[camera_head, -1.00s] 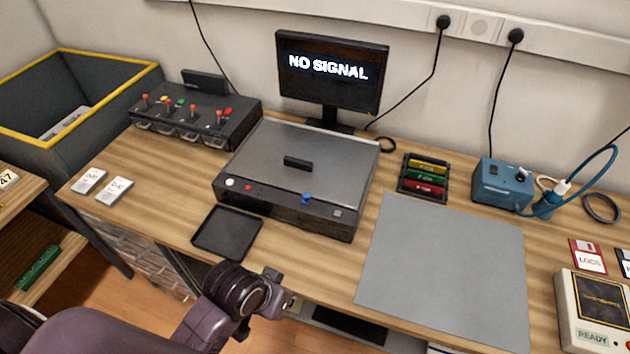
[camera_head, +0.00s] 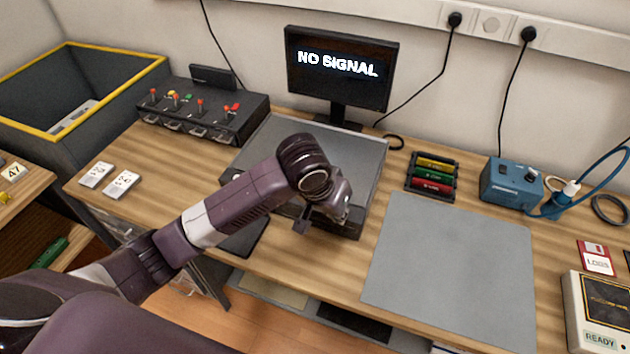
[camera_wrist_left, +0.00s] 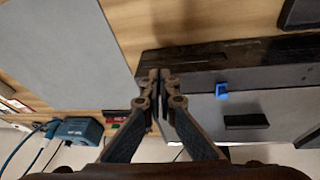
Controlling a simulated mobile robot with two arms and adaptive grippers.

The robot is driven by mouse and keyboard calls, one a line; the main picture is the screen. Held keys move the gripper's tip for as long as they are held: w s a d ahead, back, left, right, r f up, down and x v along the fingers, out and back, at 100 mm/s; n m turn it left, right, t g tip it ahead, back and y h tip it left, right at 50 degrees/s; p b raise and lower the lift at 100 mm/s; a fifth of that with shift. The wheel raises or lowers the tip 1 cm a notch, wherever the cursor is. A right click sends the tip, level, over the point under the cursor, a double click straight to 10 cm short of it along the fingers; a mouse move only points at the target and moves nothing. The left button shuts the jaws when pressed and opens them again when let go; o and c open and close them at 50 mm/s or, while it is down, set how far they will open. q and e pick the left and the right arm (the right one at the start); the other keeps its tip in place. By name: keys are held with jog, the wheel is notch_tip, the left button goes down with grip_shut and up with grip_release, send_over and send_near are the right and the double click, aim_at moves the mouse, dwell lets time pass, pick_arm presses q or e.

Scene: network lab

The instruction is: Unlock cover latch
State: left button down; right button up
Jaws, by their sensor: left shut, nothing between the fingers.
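The covered box (camera_head: 367,160) has a grey lid and a dark front, and it stands on the bench below the monitor. A small blue latch (camera_wrist_left: 221,91) shows at the lid's front edge in the left wrist view; in the head view my arm hides it. My left gripper (camera_head: 342,215) is over the box's right front part. In the left wrist view its fingers (camera_wrist_left: 160,76) are together and empty, near the front edge, beside the latch and apart from it. The black lid handle (camera_wrist_left: 246,121) also shows there. My right gripper is out of view.
A grey mat (camera_head: 450,265) lies right of the box, with a cartridge rack (camera_head: 431,177) behind it. A black tray (camera_head: 245,240) is partly behind my arm. A switch panel (camera_head: 205,112) stands back left. A blue unit (camera_head: 510,184) is at the right.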

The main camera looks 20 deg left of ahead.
pick_arm(q)
jog(key=w+a+r+n+y, duration=0.2)
jog(key=w+a+r+n, duration=0.1)
jog(key=w+a+r, duration=0.5)
notch_tip(320, 180, up, 2)
jog(key=shift+a, duration=0.15)
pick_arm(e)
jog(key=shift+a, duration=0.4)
pick_arm(q)
jog(key=p+x, duration=0.1)
jog(key=x, duration=0.8)
jog(key=shift+w+a+f+p, duration=0.1)
jog(key=shift+a+f+p, duration=0.1)
jog(key=shift+p, duration=0.15)
jog(key=shift+f+p, duration=0.2)
jog(key=shift+p, duration=0.1)
jog(key=s, duration=0.2)
jog(key=s+p, duration=0.1)
jog(key=shift+s+d+f, duration=0.2)
jog(key=shift+s+f, duration=0.05)
jog(key=shift+s, duration=0.15)
jog(key=shift+f, duration=0.1)
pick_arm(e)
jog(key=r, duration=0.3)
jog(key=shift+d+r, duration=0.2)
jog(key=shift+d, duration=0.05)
